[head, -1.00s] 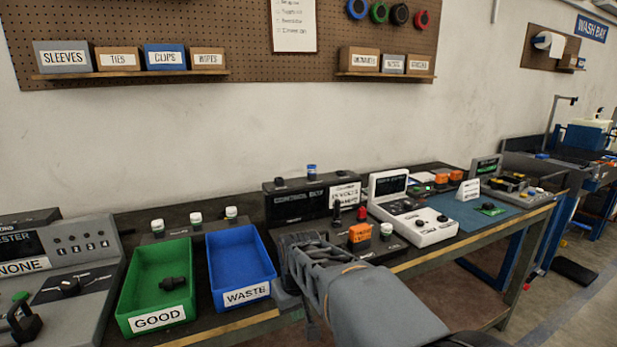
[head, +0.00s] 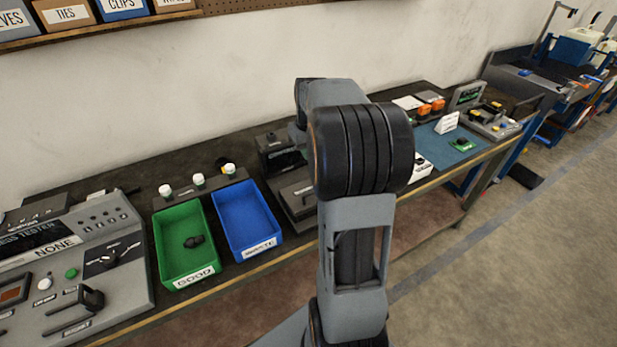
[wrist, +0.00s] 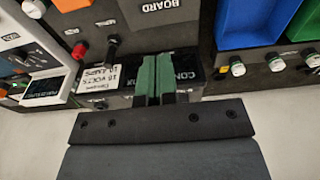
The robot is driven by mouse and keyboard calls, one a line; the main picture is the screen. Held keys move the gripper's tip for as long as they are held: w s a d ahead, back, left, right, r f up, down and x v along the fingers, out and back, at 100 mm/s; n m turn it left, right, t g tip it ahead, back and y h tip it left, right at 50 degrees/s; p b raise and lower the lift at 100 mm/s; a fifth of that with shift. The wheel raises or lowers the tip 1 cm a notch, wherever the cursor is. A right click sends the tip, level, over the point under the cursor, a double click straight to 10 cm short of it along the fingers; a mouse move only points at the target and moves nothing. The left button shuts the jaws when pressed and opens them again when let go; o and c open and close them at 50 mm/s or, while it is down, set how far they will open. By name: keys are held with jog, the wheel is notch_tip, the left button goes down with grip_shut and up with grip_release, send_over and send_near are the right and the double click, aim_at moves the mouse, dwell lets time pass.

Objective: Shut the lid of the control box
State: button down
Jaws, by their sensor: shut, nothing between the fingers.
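The control box (head: 297,192) is on the bench right of the blue bin, mostly hidden behind my arm in the head view. Its dark lid (head: 281,150) stands up at the back, open. In the wrist view, which is upside down, the black lid face (wrist: 192,72) carries white lettering and a white label. The box's dark panel (wrist: 165,38) with a BOARD marking lies beside it. My gripper (wrist: 153,62) is shut and empty, its green fingertips over the lid face. I cannot tell whether they touch it. The head view hides the gripper behind my arm.
The green bin (head: 165,240) holds a dark part, and the blue bin (head: 230,210) stands between it and the control box. White-capped knobs (head: 198,180) sit behind the bins. A tester panel (head: 80,260) is at the left. A blue mat (head: 470,150) lies farther right.

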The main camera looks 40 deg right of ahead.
jog(key=p, duration=0.1)
send_over(312, 200)
jog(key=w, duration=0.4)
notch_tip(312, 200, down, 8)
jog(key=shift+s+d+f+p, duration=0.1)
jog(key=shift+s+f+p, duration=0.35)
jog(key=shift+s+f, duration=1)
jog(key=shift+f, duration=0.25)
jog(key=shift+s+a+f+b, duration=0.1)
jog(key=shift+s+f+b, duration=0.1)
jog(key=shift+f+b, duration=0.35)
jog(key=shift+s+a+f+b, duration=0.1)
jog(key=shift+s+f+b, duration=0.1)
jog(key=shift+f+b, duration=0.25)
jog(key=shift+s, duration=0.5)
jog(key=shift+f, duration=0.1)
